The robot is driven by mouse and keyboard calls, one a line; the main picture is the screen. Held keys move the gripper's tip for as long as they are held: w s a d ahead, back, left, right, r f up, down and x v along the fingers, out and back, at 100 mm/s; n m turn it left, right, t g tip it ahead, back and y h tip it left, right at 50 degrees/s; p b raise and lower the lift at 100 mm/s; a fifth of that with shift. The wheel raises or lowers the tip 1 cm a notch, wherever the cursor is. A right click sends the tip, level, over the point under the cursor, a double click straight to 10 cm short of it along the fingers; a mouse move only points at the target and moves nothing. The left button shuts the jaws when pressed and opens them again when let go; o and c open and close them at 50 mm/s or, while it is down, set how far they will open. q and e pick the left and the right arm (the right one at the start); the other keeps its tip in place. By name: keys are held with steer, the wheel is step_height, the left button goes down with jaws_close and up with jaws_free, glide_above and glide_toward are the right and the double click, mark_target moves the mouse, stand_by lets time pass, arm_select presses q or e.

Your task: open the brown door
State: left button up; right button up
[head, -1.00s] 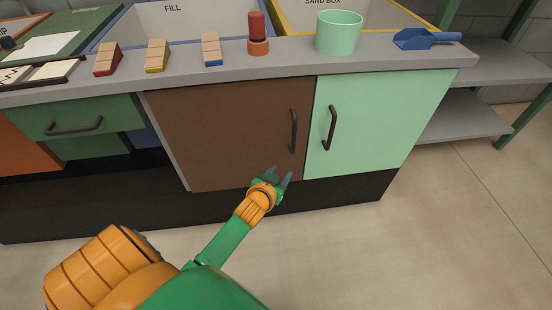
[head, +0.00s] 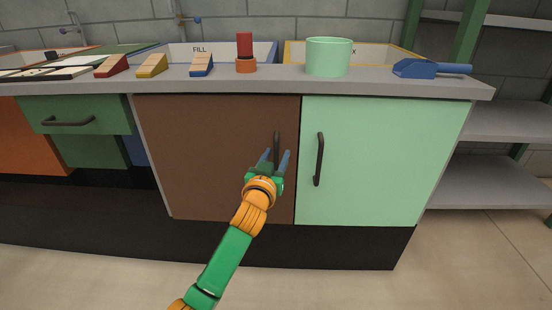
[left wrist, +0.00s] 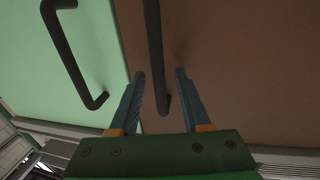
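The brown door (head: 210,150) is shut, flush in the counter front. Its dark vertical handle (head: 277,146) is near its right edge; the handle also shows in the left wrist view (left wrist: 156,55). My left gripper (head: 274,157) is open at the lower part of this handle. In the left wrist view its two blue fingers (left wrist: 160,85) stand apart, with the handle's lower end between them in the picture. I cannot tell whether either finger touches it. My right gripper is not in view.
A mint-green door (head: 385,160) with its own dark handle (head: 319,159) is right beside the brown door. A green drawer (head: 75,115) is to the left. The countertop (head: 370,82) carries a mint cup (head: 329,57), a blue scoop (head: 430,69) and several blocks. The floor in front is clear.

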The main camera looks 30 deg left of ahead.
arm_select(q)
jaws_close()
stand_by(1.3)
